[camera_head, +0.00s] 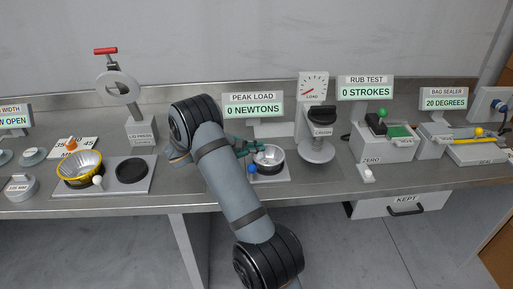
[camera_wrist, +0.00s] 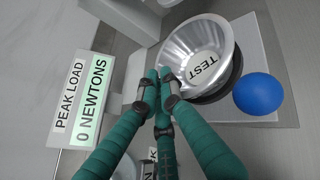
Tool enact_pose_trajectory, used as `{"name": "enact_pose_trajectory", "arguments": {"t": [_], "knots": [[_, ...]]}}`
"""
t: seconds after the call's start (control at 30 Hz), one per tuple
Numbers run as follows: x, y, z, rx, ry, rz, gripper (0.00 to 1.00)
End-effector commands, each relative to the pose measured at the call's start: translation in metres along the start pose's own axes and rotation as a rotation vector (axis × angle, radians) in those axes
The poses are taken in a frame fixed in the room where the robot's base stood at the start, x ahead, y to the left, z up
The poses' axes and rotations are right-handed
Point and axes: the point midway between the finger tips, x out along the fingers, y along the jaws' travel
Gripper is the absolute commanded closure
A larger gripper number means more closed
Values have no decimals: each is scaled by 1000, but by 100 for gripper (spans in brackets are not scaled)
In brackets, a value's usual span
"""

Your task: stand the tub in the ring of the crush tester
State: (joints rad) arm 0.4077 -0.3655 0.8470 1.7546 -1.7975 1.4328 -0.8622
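The tub (camera_wrist: 208,48) is a shiny metal bowl with a label reading TEST inside. It sits at the black round pad of a grey plate, beside a blue ball (camera_wrist: 258,93); the tub also shows in the head view (camera_head: 268,154). My gripper (camera_wrist: 161,76) has teal fingers whose tips are close together at the near left rim of the tub. I cannot tell whether they pinch the rim. The crush tester (camera_head: 320,122) stands to the right of the tub, with a round pale base (camera_head: 317,152) under its head. Its ring is too small to make out.
The peak load display (camera_head: 253,105) reads 0 NEWTONS behind the tub. A yellow-rimmed bowl (camera_head: 82,168) and an empty black pad (camera_head: 131,171) are at left, near the lid press (camera_head: 142,132). The rub tester (camera_head: 385,140) stands to the right of the crush tester.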

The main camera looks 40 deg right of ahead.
Motion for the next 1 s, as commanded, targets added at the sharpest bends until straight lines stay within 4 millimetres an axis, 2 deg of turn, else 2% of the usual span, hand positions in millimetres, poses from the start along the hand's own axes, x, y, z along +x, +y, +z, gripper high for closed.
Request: {"name": "enact_pose_trajectory", "arguments": {"t": [0.2,0.23,0.53,0.87,1.0], "knots": [[2,-1,-4,0,0,-1,100],[1,0,-3,0,0,0,94],[1,0,-3,0,0,-1,77],[-1,0,2,1,0,0,77],[-19,1,0,2,0,3,77]]}}
